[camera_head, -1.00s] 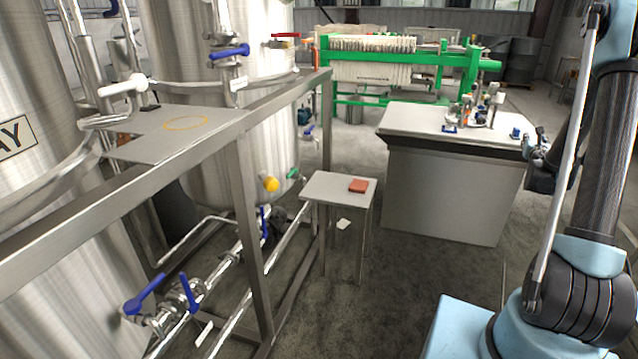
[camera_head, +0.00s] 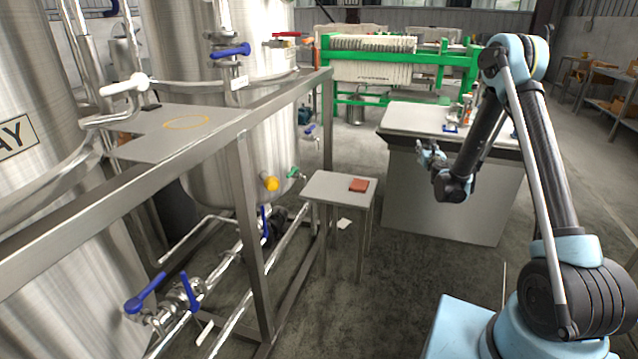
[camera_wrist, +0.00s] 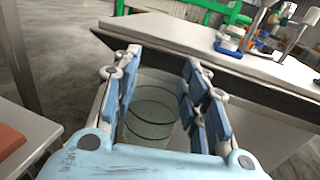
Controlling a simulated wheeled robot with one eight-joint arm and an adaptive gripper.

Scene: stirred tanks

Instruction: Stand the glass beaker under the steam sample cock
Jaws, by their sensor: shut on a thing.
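My gripper (camera_head: 432,153) is raised in front of the pale workbench, right of the small table. The wrist view shows my gripper (camera_wrist: 160,70) shut on the clear glass beaker (camera_wrist: 151,118), which sits between the blue finger pads. The beaker is too faint to make out in the head view. At left, a white-handled cock (camera_head: 125,86) stands over a grey metal shelf (camera_head: 140,148) on the tank frame. A yellow ring (camera_head: 186,123) is marked on this shelf. A blue-handled valve (camera_head: 230,50) and a red-handled valve (camera_head: 284,35) are farther back. I cannot tell which cock is the steam one.
A small table (camera_head: 328,188) with a red-orange block (camera_head: 358,185) stands between the frame and the workbench (camera_head: 440,195). Bottles and lab gear (camera_wrist: 262,30) stand on the bench. The frame's steel rail (camera_head: 215,140) edges the shelf. The floor (camera_head: 385,290) before the small table is clear.

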